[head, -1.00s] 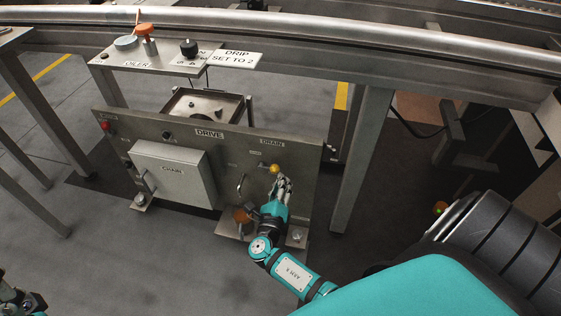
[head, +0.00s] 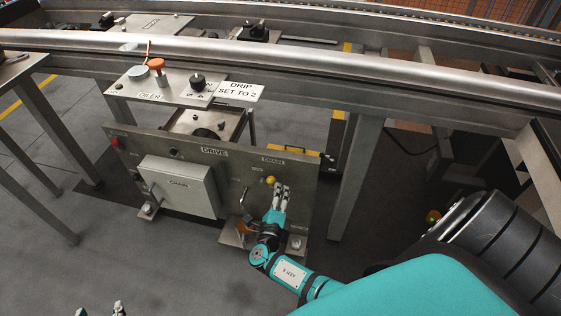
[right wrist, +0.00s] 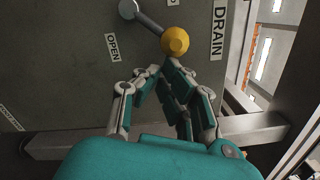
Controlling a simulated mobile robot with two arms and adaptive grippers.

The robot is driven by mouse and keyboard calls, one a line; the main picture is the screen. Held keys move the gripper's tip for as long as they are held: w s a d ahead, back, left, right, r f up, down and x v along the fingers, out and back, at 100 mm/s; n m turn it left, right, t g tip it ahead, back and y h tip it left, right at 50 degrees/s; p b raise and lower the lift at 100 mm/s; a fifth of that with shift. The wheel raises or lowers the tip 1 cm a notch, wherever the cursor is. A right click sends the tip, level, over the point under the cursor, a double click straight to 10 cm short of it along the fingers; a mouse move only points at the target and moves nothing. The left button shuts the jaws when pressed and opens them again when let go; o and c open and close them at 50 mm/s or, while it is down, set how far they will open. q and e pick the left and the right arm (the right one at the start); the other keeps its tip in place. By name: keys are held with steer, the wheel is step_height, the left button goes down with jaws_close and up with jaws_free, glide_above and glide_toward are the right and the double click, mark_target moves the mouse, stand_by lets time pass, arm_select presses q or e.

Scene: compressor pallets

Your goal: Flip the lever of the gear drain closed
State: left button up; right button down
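The drain lever, a short grey rod with a yellow knob (head: 270,180), is on the grey panel under the DRAIN label. In the right wrist view the rod slants from its pivot at upper left down to the yellow knob (right wrist: 174,40); an OPEN label (right wrist: 113,46) is lower left. My right gripper (head: 281,187) is just below and right of the knob. In the wrist view its fingertips (right wrist: 161,70) come together below the knob, apparently shut and empty, without clear contact. My left gripper (head: 99,309) shows only two spread fingertips at the bottom edge.
A grey chain box (head: 180,186) sticks out of the panel's left part. An orange-knobbed oiler shelf (head: 165,87) stands above. An orange part (head: 245,228) is beside my right wrist. A steel leg (head: 355,175) stands right of the panel.

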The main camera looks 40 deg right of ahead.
steer(key=shift+w+a+r+n+p, duration=0.15)
steer(key=shift+r+n+p, duration=0.25)
steer(key=shift+n+p, duration=0.2)
steer(key=shift+w+a+r+n+p, duration=0.1)
steer(key=shift+r+n+p, duration=0.3)
steer(key=shift+n+p, duration=0.15)
arm_select(q)
steer(key=s+a+f+g+y, duration=0.1)
steer(key=s+a+f+g, duration=0.1)
steer(key=s, duration=0.3)
steer(key=s+a+f+g, duration=0.1)
steer(key=s+f+g, duration=0.1)
steer(key=s+g, duration=0.2)
steer(key=shift+s+a+g+y+p, duration=0.4)
steer(key=shift+s+p, duration=0.05)
steer(key=shift+s, duration=0.75)
arm_select(e)
steer(key=shift+w+r, duration=0.1)
steer(key=shift+r, duration=0.05)
arm_select(q)
steer(key=shift+r, duration=0.2)
arm_select(e)
steer(key=shift+a, duration=0.1)
